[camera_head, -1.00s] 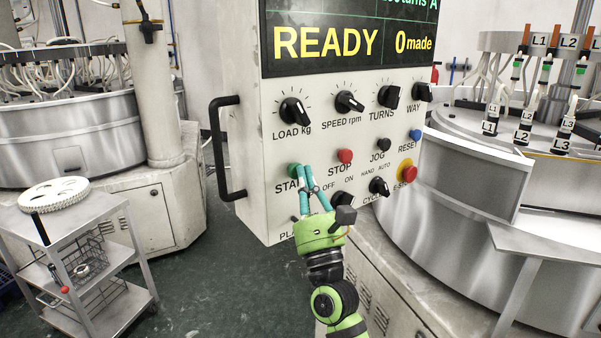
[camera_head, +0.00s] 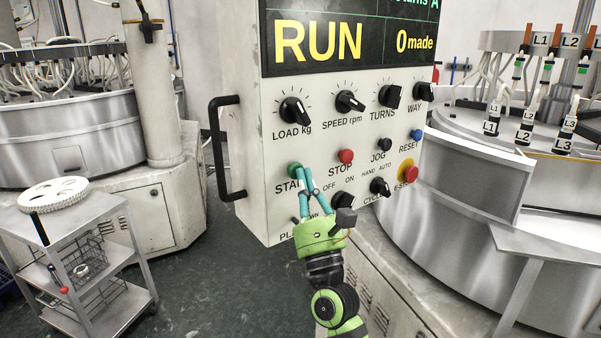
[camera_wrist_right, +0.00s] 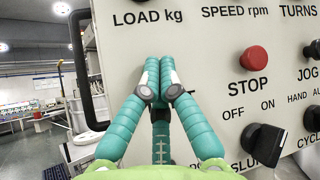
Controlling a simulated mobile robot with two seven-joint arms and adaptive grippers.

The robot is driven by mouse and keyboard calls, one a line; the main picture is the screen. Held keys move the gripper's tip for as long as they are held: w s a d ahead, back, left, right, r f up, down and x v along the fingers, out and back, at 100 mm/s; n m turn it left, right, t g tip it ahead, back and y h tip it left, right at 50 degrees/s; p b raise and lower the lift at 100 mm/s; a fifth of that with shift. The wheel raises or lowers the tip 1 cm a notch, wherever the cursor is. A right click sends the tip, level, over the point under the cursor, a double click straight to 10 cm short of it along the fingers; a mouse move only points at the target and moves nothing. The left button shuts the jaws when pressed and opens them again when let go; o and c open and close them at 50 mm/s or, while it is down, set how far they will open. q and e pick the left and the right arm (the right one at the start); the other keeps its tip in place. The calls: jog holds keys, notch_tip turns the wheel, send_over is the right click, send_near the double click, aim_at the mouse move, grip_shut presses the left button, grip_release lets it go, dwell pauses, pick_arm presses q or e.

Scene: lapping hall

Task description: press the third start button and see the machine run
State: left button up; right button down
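The control panel (camera_head: 290,215) fills the middle of the head view. Its display (camera_head: 340,45) reads "RUN" in yellow and "0 made". The green start button (camera_head: 294,169) is on the panel's left, partly covered by my right gripper (camera_head: 305,172). That gripper's teal fingers are together, with tips at the button. In the right wrist view the closed fingertips (camera_wrist_right: 157,85) are against the panel and hide the button. I cannot tell how far the button is pressed. The red stop button (camera_head: 345,156) is just to the right. My left gripper is not in view.
A black handle (camera_head: 215,150) sticks out at the panel's left side. The red emergency stop (camera_head: 409,173) and several knobs are to the right. A steel trolley (camera_head: 110,240) with a white disc stands at left. A lapping machine (camera_head: 430,220) stands at right.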

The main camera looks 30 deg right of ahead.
jog(key=shift+s+a+f, duration=0.15)
jog(key=shift+s+a, duration=0.1)
jog(key=shift+a, duration=0.05)
jog(key=shift+s, duration=0.1)
jog(key=shift+s+d+p, duration=0.15)
jog(key=shift+s+d, duration=0.05)
jog(key=shift+s, duration=1.05)
jog(key=shift+s+d+p, duration=0.15)
jog(key=shift+s+d, duration=0.05)
jog(key=shift+s, duration=1.05)
